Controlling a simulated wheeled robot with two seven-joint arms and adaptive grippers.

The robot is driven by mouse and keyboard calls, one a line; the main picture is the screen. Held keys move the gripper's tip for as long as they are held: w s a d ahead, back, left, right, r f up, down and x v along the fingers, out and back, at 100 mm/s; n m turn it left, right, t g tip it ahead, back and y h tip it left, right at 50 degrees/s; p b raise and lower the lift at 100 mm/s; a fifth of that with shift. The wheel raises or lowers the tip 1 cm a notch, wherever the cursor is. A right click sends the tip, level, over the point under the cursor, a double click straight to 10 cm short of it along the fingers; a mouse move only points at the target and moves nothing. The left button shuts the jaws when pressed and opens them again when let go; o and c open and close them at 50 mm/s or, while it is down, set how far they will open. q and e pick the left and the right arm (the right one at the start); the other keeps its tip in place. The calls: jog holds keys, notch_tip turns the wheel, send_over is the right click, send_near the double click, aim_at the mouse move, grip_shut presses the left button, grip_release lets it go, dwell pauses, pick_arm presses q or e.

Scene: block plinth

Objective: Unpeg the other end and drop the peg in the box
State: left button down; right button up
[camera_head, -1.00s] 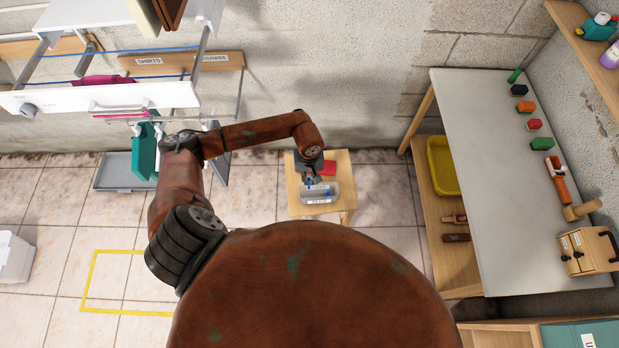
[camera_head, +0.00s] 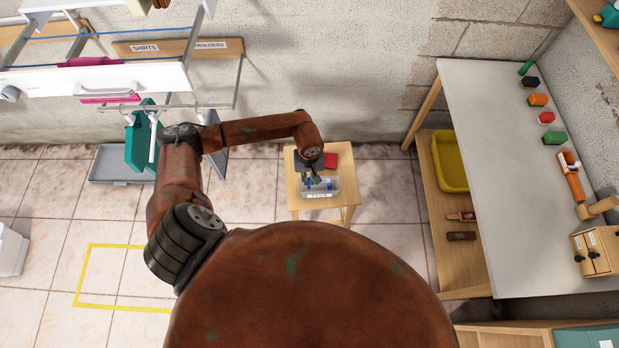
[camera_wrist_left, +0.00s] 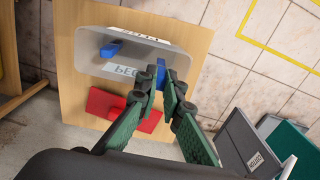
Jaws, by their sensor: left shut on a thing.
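The grey box (camera_head: 333,187) with a white label stands on a small wooden stool (camera_head: 345,212); it also shows in the left wrist view (camera_wrist_left: 90,66). One blue peg (camera_wrist_left: 110,48) lies inside the box. My left gripper (camera_head: 318,182) is over the box. In the left wrist view its green-padded fingers (camera_wrist_left: 160,88) are shut on a second blue peg (camera_wrist_left: 161,70), at the box's edge in the picture. The fingers hide part of this peg. My right gripper is in neither view.
A red item (camera_head: 330,160) lies on the stool beside the box. Blue lines (camera_head: 150,60) with a pink cloth (camera_head: 90,62) run along the wall at upper left. A long table (camera_head: 490,150) with several coloured blocks stands at right.

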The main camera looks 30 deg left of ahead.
pick_arm(q)
jog(key=c, duration=2)
grip_release()
jog(key=shift+o, duration=0.5)
jog(key=o, duration=0.4)
jog(key=shift+r, duration=0.15)
jog(key=shift+r+p, duration=1.55)
jog(key=shift+r, duration=1.85)
